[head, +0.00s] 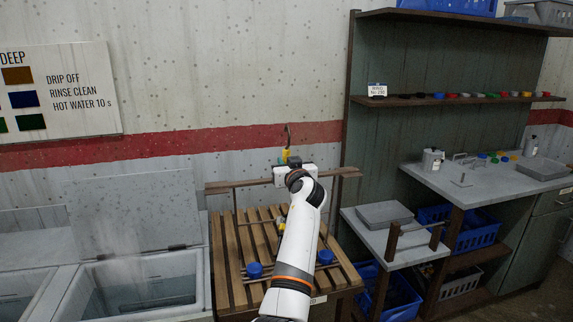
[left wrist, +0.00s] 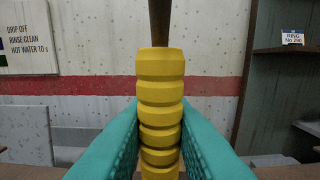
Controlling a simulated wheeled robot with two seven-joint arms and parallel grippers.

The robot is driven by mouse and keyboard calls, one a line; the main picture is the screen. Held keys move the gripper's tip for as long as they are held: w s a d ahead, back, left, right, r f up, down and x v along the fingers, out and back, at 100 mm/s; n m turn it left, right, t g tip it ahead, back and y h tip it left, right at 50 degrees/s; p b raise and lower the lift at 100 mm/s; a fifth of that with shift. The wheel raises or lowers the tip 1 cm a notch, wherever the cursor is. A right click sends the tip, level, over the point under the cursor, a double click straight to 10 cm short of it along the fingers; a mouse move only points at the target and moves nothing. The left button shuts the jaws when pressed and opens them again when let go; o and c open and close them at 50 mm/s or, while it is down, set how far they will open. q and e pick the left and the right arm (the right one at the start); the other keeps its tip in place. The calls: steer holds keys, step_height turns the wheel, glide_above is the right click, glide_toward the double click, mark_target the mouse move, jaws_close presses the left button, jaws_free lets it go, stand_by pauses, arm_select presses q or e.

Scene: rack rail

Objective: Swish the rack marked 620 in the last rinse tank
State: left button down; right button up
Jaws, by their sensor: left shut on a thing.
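My left gripper (head: 287,161) is shut on a yellow ribbed handle (left wrist: 160,95), with a teal finger on each side of it. A dark rod rises from the handle and, in the head view, ends in a hook (head: 288,132) against the wall. Whatever hangs below the handle is hidden by my arm, and I read no number 620. A grey tank (head: 140,285) with its lid (head: 135,212) raised stands at the lower left, with faint steam over it. Part of another tank (head: 25,290) shows left of it. My right gripper is not in view.
A slatted wooden stand (head: 228,250) with a brown rail (head: 240,183) lies under my arm. Blue round pieces (head: 254,270) (head: 326,257) sit on it. A wall sign (head: 60,90) hangs left. A shelf (head: 450,99), counter (head: 490,185) and blue crates (head: 475,238) are at right.

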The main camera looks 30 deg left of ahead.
arm_select(q)
steer(key=shift+r+p, duration=0.6)
steer(key=shift+r, duration=1.15)
steer(key=shift+p+v, duration=0.3)
steer(key=shift+v, duration=1.2)
glide_toward(288, 153)
steer(key=shift+x, duration=1.05)
steer(key=shift+f, duration=0.1)
steer(key=c, duration=1.9)
jaws_free()
steer(key=shift+a, duration=0.1)
steer(key=shift+c, duration=0.2)
jaws_close()
